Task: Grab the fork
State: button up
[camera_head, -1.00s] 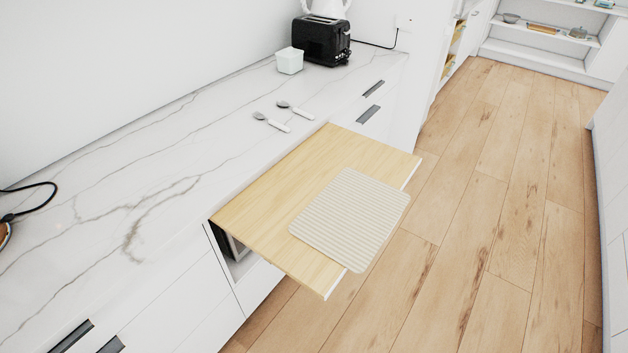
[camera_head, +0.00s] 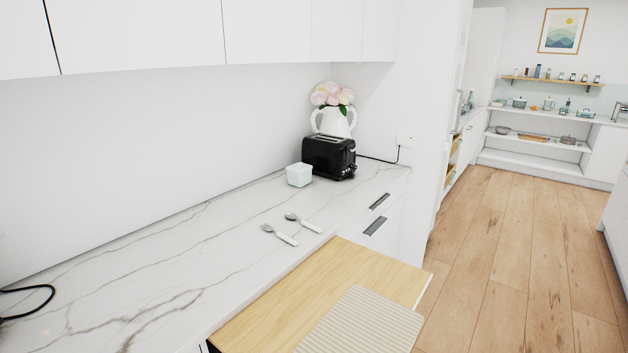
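Two small utensils with white handles lie side by side on the white marble counter (camera_head: 215,240). The nearer left one looks like the fork (camera_head: 279,234), its grey head toward the upper left and its handle toward the lower right. The other looks like a spoon (camera_head: 303,222), just behind and to the right, apart from it. The heads are small in the picture, so fine detail is hard to tell. My gripper is not in view.
A pulled-out wooden board (camera_head: 290,290) with a ribbed mat (camera_head: 362,325) juts from the counter front. Wood floor (camera_head: 510,250) is clear at right.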

aim_at(292, 242)
jog(key=i, duration=0.55)
jog(key=i+l+z, duration=0.1)
jog(key=i+z, duration=0.45)
jog(key=i+l+u, duration=0.2)
jog(key=u, duration=0.15)
jog(key=i+l+u, duration=0.15)
jog(key=l+u, duration=0.2)
